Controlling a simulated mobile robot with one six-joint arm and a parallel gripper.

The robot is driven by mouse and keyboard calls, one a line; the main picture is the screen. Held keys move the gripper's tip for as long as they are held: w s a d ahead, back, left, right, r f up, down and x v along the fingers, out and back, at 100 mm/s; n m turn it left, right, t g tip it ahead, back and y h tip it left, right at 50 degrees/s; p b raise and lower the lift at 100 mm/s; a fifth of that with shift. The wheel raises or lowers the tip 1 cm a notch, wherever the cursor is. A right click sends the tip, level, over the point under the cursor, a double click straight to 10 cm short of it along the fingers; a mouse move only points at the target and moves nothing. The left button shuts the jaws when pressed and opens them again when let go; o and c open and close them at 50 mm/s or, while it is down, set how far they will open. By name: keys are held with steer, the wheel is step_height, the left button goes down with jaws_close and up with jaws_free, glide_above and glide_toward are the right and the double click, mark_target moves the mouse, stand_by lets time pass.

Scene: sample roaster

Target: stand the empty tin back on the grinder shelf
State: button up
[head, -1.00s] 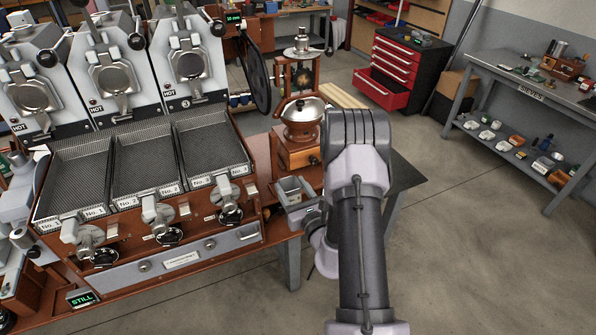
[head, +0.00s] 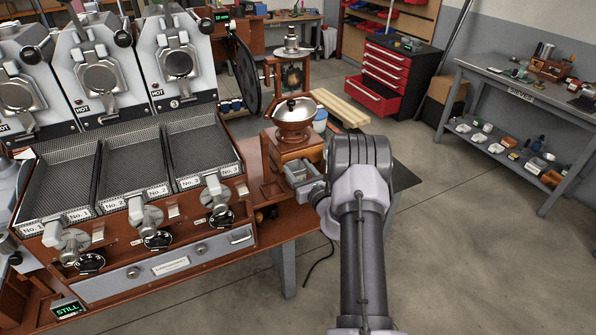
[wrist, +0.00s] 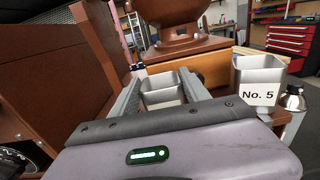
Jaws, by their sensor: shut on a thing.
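The tin (head: 297,171) is a small grey square open-topped container, and I see no beans in it. In the wrist view the tin (wrist: 161,92) sits between the two fingers of my gripper (wrist: 163,88), which is shut on it. In the head view my gripper (head: 309,187) holds it roughly upright, close in front of the grinder (head: 294,122). The grinder's wooden base (wrist: 207,68) is just beyond the tin in the wrist view. I cannot tell which surface is the grinder shelf, or whether the tin's bottom touches anything.
A tin labelled No. 5 (wrist: 258,78) stands to the right in the wrist view, with a small metal bottle (wrist: 292,102) beside it. The roaster (head: 130,185) fills the left of the head view. Open floor (head: 470,250) lies to the right.

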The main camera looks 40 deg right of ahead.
steer(key=shift+f, duration=0.2)
steer(key=o, duration=1.5)
steer(key=shift+o, duration=0.2)
steer(key=shift+r, duration=0.1)
